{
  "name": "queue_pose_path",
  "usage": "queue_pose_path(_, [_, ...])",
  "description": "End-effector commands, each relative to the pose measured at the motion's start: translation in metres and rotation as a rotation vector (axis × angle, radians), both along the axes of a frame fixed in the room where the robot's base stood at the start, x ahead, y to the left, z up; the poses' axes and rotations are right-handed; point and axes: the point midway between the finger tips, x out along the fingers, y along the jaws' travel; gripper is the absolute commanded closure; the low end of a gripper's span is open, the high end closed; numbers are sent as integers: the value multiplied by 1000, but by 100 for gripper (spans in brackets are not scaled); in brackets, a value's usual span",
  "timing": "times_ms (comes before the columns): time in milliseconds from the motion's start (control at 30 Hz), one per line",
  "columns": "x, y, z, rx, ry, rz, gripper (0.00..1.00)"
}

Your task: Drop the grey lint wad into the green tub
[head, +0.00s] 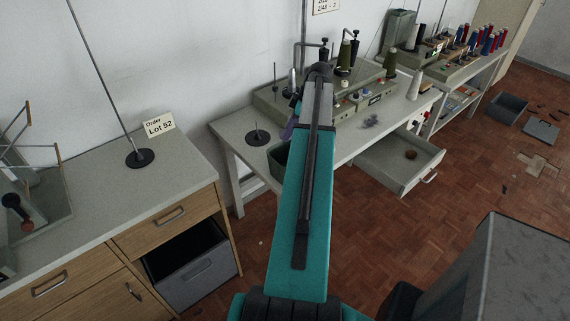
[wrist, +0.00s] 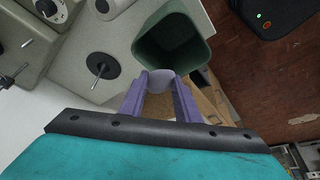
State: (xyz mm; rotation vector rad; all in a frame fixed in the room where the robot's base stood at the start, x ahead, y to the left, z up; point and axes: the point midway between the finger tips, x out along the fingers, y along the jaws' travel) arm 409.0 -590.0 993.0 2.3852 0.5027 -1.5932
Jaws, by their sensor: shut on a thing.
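The green tub (wrist: 172,48) is open at the top and shows in the wrist view just beyond my fingertips. In the head view the tub (head: 277,160) is partly hidden behind my arm, by the pale table's front edge. My gripper (wrist: 161,84) has purple fingers and is shut on the grey lint wad (wrist: 161,79), a pale, rounded lump between the fingertips. The wad overlaps the tub's near rim in the wrist view; I cannot tell its height above it. In the head view my arm hides the wad, and only a bit of purple finger shows.
A dark disc with a pin (head: 256,137) stands on the pale table (head: 230,124), left of the tub. Sewing machines and thread cones stand behind. A small greyish clump (head: 371,121) lies on the table near an open drawer (head: 395,165) holding a brown round thing.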

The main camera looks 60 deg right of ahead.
Motion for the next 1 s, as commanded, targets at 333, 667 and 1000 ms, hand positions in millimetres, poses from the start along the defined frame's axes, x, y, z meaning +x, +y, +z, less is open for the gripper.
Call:
queue_pose_path(333, [1, 1, -27, 0, 0, 1, 90])
queue_pose_path(667, [1, 1, -53, 0, 0, 1, 90])
queue_pose_path(1000, [2, 1, -57, 0, 0, 2, 90])
